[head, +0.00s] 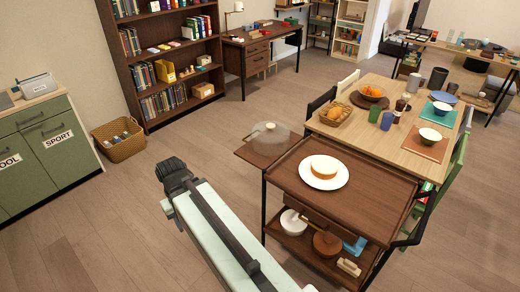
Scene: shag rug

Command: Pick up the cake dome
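The cake dome (269,132) is a clear, see-through cover with a small knob on top. It sits on the small side leaf at the left end of a brown serving cart (372,198). A round cake (324,167) stands uncovered on a white plate (314,183) on the cart's top, to the right of the dome. My pale green arm reaches up from the bottom of the view. Its dark end, with my gripper (173,172), is left of the dome and clearly apart from it. I cannot make out the fingers or whether they are open.
The cart's lower shelf holds a white round pot (293,222), a brown round item (327,243) and a blue item (355,246). A set dining table (388,143) stands behind the cart. A green cabinet (48,145) and a wicker basket (120,139) are left. Open wooden floor lies between.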

